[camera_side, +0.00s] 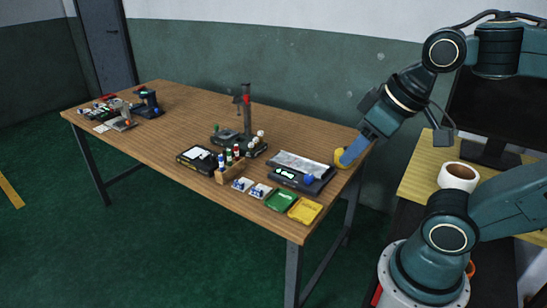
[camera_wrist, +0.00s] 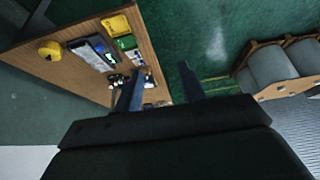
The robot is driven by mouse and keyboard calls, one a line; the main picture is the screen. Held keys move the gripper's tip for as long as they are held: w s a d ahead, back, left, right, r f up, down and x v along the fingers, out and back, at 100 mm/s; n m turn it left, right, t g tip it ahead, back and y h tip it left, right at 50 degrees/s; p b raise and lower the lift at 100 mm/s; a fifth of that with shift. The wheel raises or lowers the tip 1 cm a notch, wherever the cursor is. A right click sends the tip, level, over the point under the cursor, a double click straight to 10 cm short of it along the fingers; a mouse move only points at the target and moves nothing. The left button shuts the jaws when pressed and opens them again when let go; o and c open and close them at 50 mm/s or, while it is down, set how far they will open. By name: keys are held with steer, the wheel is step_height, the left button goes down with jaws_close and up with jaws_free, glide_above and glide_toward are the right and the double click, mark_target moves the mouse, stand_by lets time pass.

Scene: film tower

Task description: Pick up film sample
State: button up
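My gripper (camera_side: 350,153) hangs over the right end of the wooden table, its blue fingers pointing down and left. In the wrist view my gripper (camera_wrist: 160,80) has its two dark fingers well apart with nothing between them. A dark flat device (camera_side: 303,180) with a pale, shiny sheet-like top lies left of the gripper; it also shows in the wrist view (camera_wrist: 92,50). I cannot tell whether that sheet is the film sample. A green tray (camera_side: 281,200) and a yellow tray (camera_side: 305,211) lie at the table's front edge.
A yellow roll (camera_side: 339,158) sits right by my fingers in the side view. A dark stand (camera_side: 246,115), a small wooden bottle rack (camera_side: 230,173) and a black case (camera_side: 200,160) stand mid-table. More equipment (camera_side: 122,110) is at the far left, with bare table between.

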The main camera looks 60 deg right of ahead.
steer(key=w+d+f+g, duration=0.1)
steer(key=w+d, duration=0.2)
steer(key=w, duration=0.8)
steer(key=w+d+f, duration=0.1)
steer(key=w+d, duration=0.1)
steer(key=w, duration=0.9)
steer(key=w+d+f, duration=0.5)
steer(key=w+f, duration=0.2)
steer(key=f, duration=0.2)
steer(key=w+d+f+g, duration=0.1)
steer(key=w+d+f, duration=0.3)
steer(key=w+f, duration=0.4)
step_height(320, 180, down, 2)
steer(key=shift+w+d+f, duration=0.2)
steer(key=shift+w+d, duration=0.1)
steer(key=shift+d, duration=0.05)
steer(key=shift+f, duration=0.1)
steer(key=shift+x, duration=4.15)
